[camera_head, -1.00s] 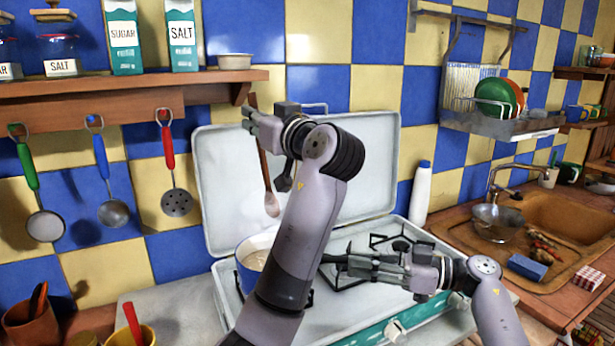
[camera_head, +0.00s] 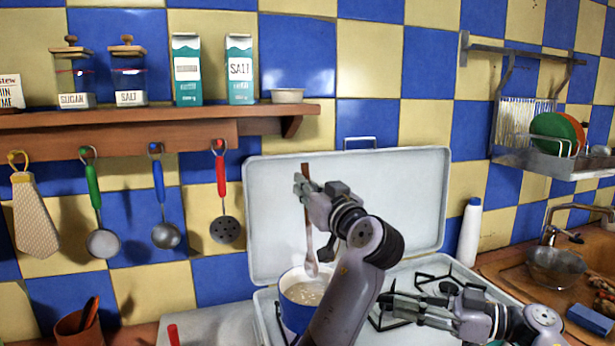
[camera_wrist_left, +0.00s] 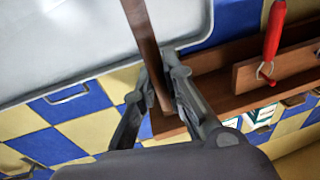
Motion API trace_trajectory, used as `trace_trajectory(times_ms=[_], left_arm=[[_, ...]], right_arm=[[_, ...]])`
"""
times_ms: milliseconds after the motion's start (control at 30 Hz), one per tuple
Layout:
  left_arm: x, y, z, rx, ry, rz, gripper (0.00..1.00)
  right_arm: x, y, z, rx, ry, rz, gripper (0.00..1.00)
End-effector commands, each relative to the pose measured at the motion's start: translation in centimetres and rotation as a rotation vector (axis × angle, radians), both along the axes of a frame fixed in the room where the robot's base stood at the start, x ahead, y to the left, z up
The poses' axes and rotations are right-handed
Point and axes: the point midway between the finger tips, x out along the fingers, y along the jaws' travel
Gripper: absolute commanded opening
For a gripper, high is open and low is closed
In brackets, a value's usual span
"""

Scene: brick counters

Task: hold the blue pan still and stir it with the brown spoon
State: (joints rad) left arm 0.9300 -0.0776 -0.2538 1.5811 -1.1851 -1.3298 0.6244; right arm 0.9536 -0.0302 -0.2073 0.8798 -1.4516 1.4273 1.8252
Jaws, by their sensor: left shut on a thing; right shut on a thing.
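The blue pan (camera_head: 296,316) stands on the left side of the stove, with pale contents inside. My left gripper (camera_head: 304,189) is shut on the upper handle of the brown spoon (camera_head: 311,232), which hangs nearly upright. The spoon's bowl end is at the pan's far rim in the head view; I cannot tell whether it touches the contents. The left wrist view shows the gripper (camera_wrist_left: 158,88) around the spoon's shaft (camera_wrist_left: 148,45). My right gripper (camera_head: 388,303) is shut at the pan's right side, apparently on its handle; my left arm hides the contact.
The open stove lid (camera_head: 410,190) stands behind the pan. A white bottle (camera_head: 470,232) is right of the stove. Utensils hang from the wooden shelf (camera_head: 130,122) at left, including a red skimmer (camera_head: 224,228). A sink with a metal bowl (camera_head: 555,268) is at right.

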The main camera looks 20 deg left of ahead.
Motion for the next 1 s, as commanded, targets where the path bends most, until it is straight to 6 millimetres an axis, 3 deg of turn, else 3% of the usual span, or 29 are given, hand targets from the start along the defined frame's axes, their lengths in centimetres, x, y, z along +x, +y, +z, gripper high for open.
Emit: trace_trajectory(times_ms=[600,1000], left_arm=[[-0.8,-0.7,-4.9,-0.001,-0.001,-0.002,0.0],[-1.1,-1.0,-6.8,-0.001,-0.003,-0.001,0.0]], right_arm=[[0.0,0.0,0.0,0.0,0.0,-0.001,0.0],[0.0,0.0,0.0,0.0,0.0,-0.001,0.0]])
